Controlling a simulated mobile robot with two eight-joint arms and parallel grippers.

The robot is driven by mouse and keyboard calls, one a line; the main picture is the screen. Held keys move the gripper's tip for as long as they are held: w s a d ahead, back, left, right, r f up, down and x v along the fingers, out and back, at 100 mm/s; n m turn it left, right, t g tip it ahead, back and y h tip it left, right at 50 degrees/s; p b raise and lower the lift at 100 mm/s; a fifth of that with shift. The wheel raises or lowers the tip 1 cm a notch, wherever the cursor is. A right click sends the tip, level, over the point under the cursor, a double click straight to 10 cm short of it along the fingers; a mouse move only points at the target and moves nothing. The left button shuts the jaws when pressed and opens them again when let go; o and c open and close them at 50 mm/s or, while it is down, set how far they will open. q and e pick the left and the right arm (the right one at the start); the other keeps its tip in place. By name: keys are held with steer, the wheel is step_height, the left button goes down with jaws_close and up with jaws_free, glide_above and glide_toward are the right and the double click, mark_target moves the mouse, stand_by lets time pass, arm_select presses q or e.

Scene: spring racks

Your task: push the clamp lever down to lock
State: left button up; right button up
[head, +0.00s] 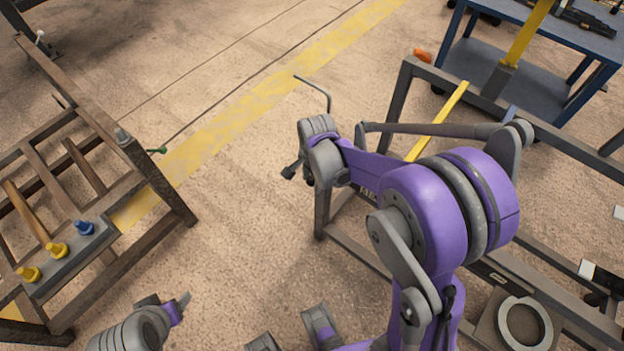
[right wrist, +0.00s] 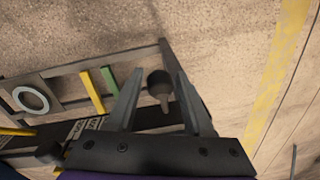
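My right gripper (head: 292,170) is at the end of the purple arm, over the left end of the right-hand metal rack (head: 322,205) in the head view. In the right wrist view its two fingers (right wrist: 159,75) stand apart. A dark round-headed piece with a short stem (right wrist: 159,88) shows between them, possibly the clamp lever's knob; I cannot tell whether the fingers touch it. The clamp lever is not clearly identifiable in the head view, where my arm covers part of the rack.
The right-hand rack carries a grey ring (head: 525,322), also in the wrist view (right wrist: 31,98), with yellow (right wrist: 93,91) and green (right wrist: 108,79) bars nearby. A brown rack (head: 165,190) with yellow and blue knobs stands left. A blue table (head: 565,35) is behind. Floor between racks is clear.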

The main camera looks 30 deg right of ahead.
jaws_close()
stand_by(1.1)
